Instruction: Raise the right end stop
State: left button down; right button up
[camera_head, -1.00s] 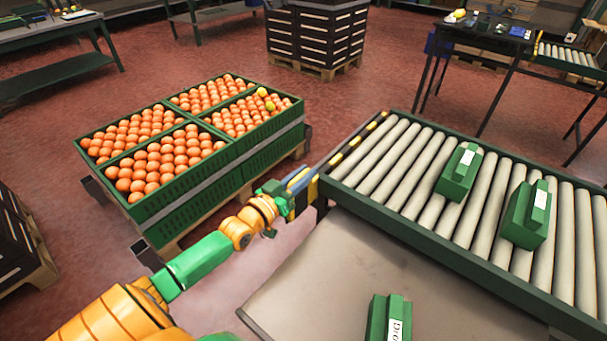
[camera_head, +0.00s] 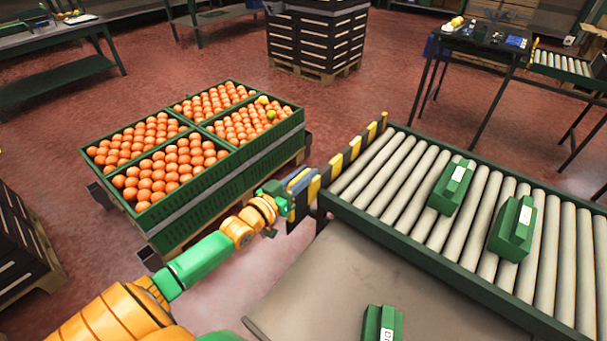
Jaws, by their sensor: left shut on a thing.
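A yellow-and-black striped end stop (camera_head: 350,153) stands at the left end of the near roller conveyor (camera_head: 425,246). Its striped face rises above the rollers along that end. My left gripper (camera_head: 297,187) is shut on the near end of the stop, just off the conveyor's near left corner. The fingertips are small and partly hidden against the stripes. My right gripper is not in view.
Green boxes (camera_head: 451,187) and (camera_head: 514,229) lie on the rollers, and another (camera_head: 381,324) is on the grey table (camera_head: 310,290). Green crates of oranges (camera_head: 190,198) stand on a pallet at left. A second, smaller conveyor (camera_head: 562,64) is at the far right.

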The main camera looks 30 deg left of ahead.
pick_arm(q)
notch_tip(320, 180, up, 2)
jog(key=shift+r+p, duration=0.2)
jog(key=shift+p, duration=0.1)
jog(key=shift+w+f, duration=0.1)
jog(key=shift+f, duration=0.15)
jog(key=c, duration=0.8)
grip_release()
jog(key=shift+d+r, duration=0.1)
jog(key=shift+o, duration=0.2)
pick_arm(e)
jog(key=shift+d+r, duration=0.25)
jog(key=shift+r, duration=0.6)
pick_arm(q)
jog(key=s, duration=0.7)
jog(key=shift+a+p, duration=0.3)
jog(key=shift+p, duration=0.1)
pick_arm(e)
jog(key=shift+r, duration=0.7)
pick_arm(q)
jog(key=shift+s, duration=0.1)
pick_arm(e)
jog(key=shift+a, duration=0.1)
